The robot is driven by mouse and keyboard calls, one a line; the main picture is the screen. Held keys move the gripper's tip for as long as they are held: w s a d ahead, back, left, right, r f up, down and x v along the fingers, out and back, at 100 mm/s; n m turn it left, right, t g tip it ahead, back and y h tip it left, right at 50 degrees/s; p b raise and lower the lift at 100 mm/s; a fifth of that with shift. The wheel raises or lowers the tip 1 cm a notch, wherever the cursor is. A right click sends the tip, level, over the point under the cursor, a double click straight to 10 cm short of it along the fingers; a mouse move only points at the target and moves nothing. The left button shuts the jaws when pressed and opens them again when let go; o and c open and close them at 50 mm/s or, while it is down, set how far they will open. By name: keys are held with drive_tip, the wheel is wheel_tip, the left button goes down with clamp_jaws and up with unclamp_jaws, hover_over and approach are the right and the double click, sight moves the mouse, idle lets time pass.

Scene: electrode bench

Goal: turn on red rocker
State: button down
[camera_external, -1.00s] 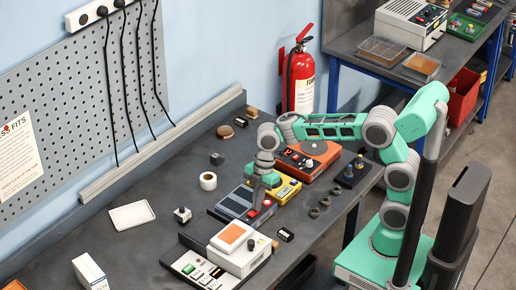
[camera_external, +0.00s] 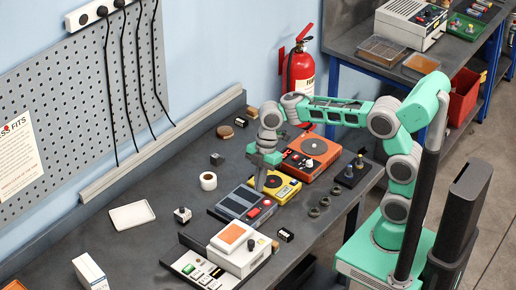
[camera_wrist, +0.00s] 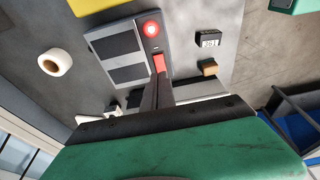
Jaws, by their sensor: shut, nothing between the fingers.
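The red rocker (camera_wrist: 159,64) is on the right-hand strip of a grey device with two dark panels (camera_wrist: 122,75). A round red lamp (camera_wrist: 151,29) on the same strip glows brightly. In the external view the device (camera_external: 232,207) lies on the bench, with the rocker (camera_external: 254,212) and the lamp (camera_external: 267,203) at its right side. My gripper (camera_external: 259,188) is shut and empty, raised above the device. In the wrist view its fingertips (camera_wrist: 160,77) point toward the rocker and overlap its near end; they appear apart from it.
A yellow device (camera_external: 285,188) and an orange device (camera_external: 308,158) stand behind. A white box with an orange top (camera_external: 238,249) is in front. A tape roll (camera_external: 208,181) and a small dark block (camera_external: 286,235) lie nearby. The bench's left part is mostly clear.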

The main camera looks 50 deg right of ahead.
drive_tip(key=d+r, duration=0.3)
drive_tip(key=r, duration=0.2)
drive_tip(key=shift+r+p, duration=0.3)
drive_tip(key=shift+p, duration=0.15)
drive_tip(key=shift+d, duration=0.1)
